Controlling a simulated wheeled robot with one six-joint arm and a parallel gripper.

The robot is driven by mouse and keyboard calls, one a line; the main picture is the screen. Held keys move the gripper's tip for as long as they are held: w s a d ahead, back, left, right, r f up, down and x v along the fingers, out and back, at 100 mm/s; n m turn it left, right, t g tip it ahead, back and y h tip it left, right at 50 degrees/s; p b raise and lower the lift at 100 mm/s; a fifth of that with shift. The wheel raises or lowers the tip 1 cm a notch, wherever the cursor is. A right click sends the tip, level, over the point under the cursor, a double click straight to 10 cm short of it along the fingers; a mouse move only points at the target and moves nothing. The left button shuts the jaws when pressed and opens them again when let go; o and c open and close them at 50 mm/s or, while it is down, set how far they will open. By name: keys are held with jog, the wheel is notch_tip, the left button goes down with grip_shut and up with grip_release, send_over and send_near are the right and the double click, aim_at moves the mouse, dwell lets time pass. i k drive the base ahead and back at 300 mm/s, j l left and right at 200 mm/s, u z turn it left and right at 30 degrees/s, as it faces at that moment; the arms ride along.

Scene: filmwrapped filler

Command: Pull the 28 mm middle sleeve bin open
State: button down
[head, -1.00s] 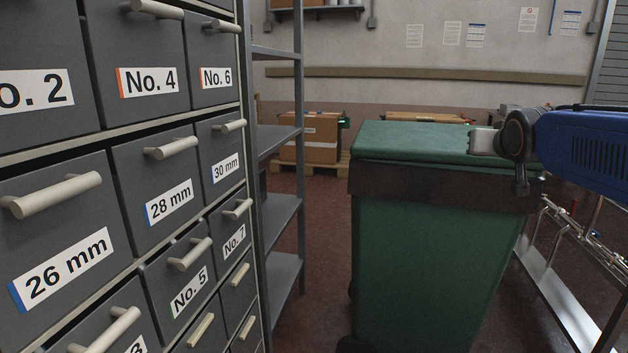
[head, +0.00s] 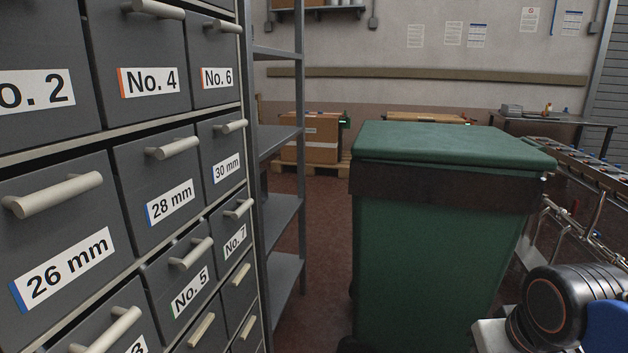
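The 28 mm bin (head: 158,190) is a dark grey drawer front in the middle column of the cabinet at left, with a blue-edged white label. Its cream bar handle (head: 172,148) runs across the top of its front. It sits between the 26 mm bin (head: 60,235) and the 30 mm bin (head: 221,157), and looks closed. The end of my arm (head: 548,312) shows at the bottom right, well away from the bin. My gripper's fingers are not in view.
A large green lidded waste bin (head: 430,260) stands right of the cabinet. A grey metal shelf (head: 280,190) is just beyond the cabinet. A metal conveyor-like frame (head: 590,180) is at right. Some red floor shows between shelf and waste bin.

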aim_at(159, 187)
jog(key=j+u, duration=0.1)
jog(key=u, duration=0.25)
jog(key=k+j+u, duration=0.1)
jog(key=u, duration=0.25)
jog(key=j+u, duration=0.15)
jog(key=u, duration=0.2)
